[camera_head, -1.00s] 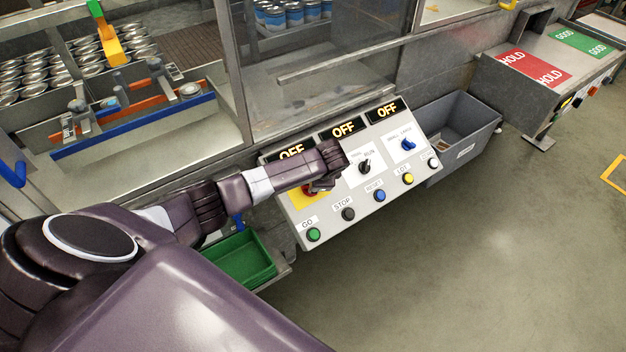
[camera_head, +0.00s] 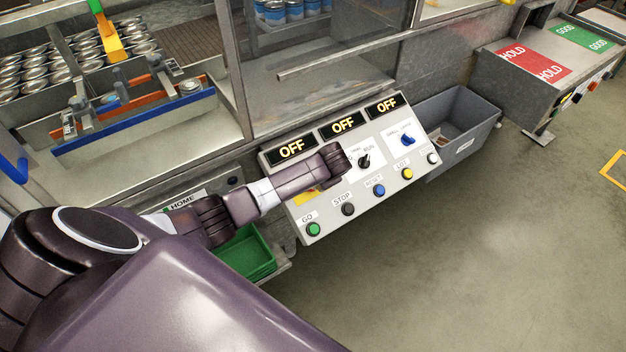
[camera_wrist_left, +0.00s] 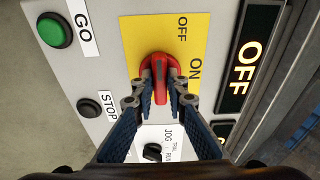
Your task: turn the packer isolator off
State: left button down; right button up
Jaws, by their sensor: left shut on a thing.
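The isolator is a red rotary handle (camera_wrist_left: 154,72) on a yellow plate (camera_wrist_left: 190,50) marked OFF and ON, seen in the wrist view. Its grip bar runs roughly up and down in that picture, with OFF at the upper right and ON to the right. My left gripper (camera_wrist_left: 165,88) is shut on the red handle, one finger on each side. In the head view my left wrist (camera_head: 325,165) covers most of the handle, and only part of the yellow plate (camera_head: 306,198) shows. My right gripper is not in view.
The control panel (camera_head: 384,212) has GO, STOP and other buttons, a black JOG/RUN knob (camera_head: 364,161) and a blue selector (camera_head: 407,140). Three displays (camera_head: 343,124) above read OFF. A grey bin (camera_head: 465,120) stands right of the panel, a green tray (camera_head: 248,252) lower left.

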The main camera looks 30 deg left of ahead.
pick_arm(q)
jog(key=c, duration=1.9)
grip_release()
jog(key=shift+c, duration=0.2)
jog(key=v, duration=1.2)
